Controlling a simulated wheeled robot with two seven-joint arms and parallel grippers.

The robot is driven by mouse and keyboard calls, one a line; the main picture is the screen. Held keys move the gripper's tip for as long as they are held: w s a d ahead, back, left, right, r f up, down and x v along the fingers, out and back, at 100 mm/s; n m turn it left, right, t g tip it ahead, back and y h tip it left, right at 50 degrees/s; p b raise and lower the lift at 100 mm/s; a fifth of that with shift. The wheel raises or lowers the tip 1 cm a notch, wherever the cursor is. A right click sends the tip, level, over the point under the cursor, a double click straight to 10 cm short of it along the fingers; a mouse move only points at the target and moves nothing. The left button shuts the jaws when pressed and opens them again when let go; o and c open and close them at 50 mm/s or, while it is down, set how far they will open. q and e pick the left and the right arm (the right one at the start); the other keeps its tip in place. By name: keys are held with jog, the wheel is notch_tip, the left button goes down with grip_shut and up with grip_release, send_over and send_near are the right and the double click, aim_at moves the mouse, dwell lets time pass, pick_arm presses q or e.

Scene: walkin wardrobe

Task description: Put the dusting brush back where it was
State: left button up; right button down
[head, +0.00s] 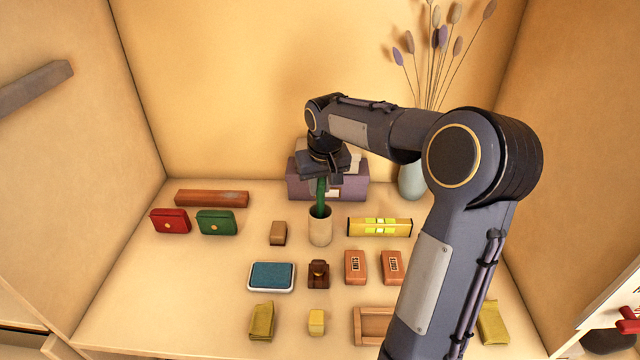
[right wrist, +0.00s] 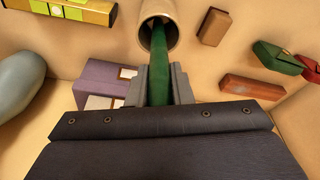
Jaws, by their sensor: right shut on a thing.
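The dusting brush (head: 320,190) shows as a green shaft; its lower end is at the mouth of a cream cylindrical cup (head: 320,232) and seems to be inside it. My right gripper (head: 323,174) is above the cup and shut on the brush. In the right wrist view the green brush (right wrist: 160,62) runs from between my fingers (right wrist: 160,85) into the opening of the cup (right wrist: 158,22). The brush's far end inside the cup is hidden. My left gripper is not in view.
A purple box (head: 298,183) stands behind the cup and a pale vase (head: 412,182) to its right. A yellow level (head: 380,227), a brown block (head: 278,233), a dark brown stand (head: 318,273) and a blue pad (head: 271,276) lie around it. Red and green cases (head: 215,222) sit left.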

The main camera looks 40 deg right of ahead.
jog(key=shift+f, duration=0.2)
jog(key=c, duration=1.3)
grip_release()
jog(key=v, duration=1.3)
jog(key=s+a+f+n+t+y, duration=0.1)
jog(key=s+a+f+y, duration=0.1)
jog(key=s+a+f, duration=0.4)
jog(key=s+a+f+n+t+y, duration=0.1)
jog(key=s+a+f+t+y, duration=0.1)
jog(key=s+a+f, duration=0.5)
jog(key=s+a, duration=0.5)
jog(key=s, duration=0.3)
jog(key=shift+s+a+y, duration=0.2)
jog(key=shift+s+y, duration=0.05)
jog(key=shift+y, duration=0.15)
